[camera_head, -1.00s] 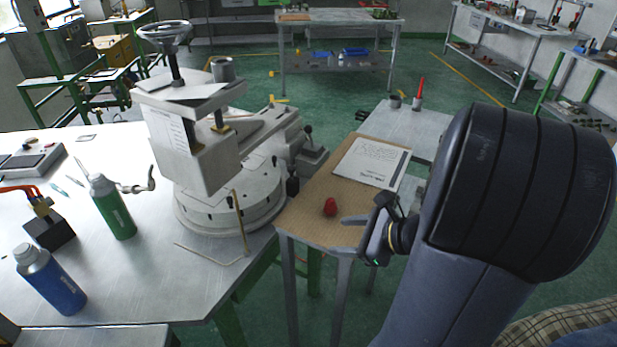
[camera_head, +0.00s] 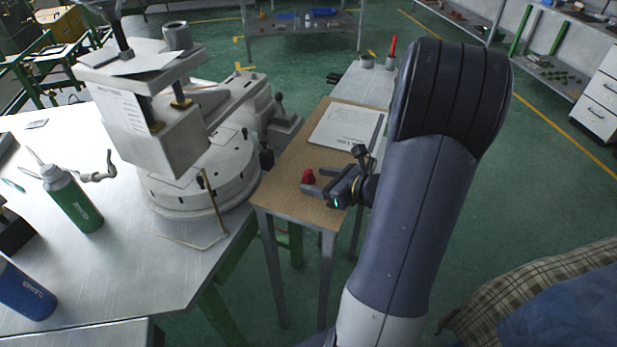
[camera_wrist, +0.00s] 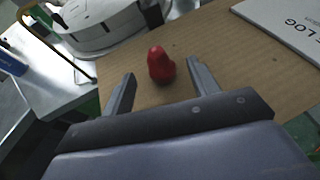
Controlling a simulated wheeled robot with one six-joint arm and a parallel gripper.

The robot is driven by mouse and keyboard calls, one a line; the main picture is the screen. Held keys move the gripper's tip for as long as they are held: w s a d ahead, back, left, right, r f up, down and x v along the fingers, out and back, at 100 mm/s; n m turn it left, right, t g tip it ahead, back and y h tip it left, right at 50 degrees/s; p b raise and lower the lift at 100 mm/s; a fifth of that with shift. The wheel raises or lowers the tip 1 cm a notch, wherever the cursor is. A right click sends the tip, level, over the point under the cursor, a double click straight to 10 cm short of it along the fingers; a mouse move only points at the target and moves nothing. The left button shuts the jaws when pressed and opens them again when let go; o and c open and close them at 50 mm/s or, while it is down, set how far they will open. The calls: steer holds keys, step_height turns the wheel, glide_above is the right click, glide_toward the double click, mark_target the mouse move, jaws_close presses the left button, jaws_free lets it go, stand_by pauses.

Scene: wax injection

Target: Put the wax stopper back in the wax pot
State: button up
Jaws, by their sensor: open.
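The red, rounded stopper (camera_head: 308,176) stands on the brown-topped side table. My gripper (camera_head: 314,182) is open and low over this table, with its fingers pointing left at the stopper. In the wrist view, the stopper (camera_wrist: 161,66) lies between the two open fingertips (camera_wrist: 161,68), with a gap on each side. It looks untouched. A grey machine (camera_head: 165,120) with a round base stands on the metal bench to the left. A grey, open-topped cylinder (camera_head: 176,38) sits on its upper part; I cannot tell for certain whether it is the wax pot.
A printed log sheet (camera_head: 346,127) lies on the brown side table (camera_head: 285,150) behind the stopper. A green bottle (camera_head: 72,200), a blue bottle (camera_head: 24,290) and a thin bent rod (camera_head: 212,205) are on the bench.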

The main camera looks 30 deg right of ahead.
mark_target(313, 179)
steer(key=shift+x, duration=1.95)
steer(key=shift+c, duration=0.3)
steer(key=c, duration=1)
steer(key=shift+r, duration=0.1)
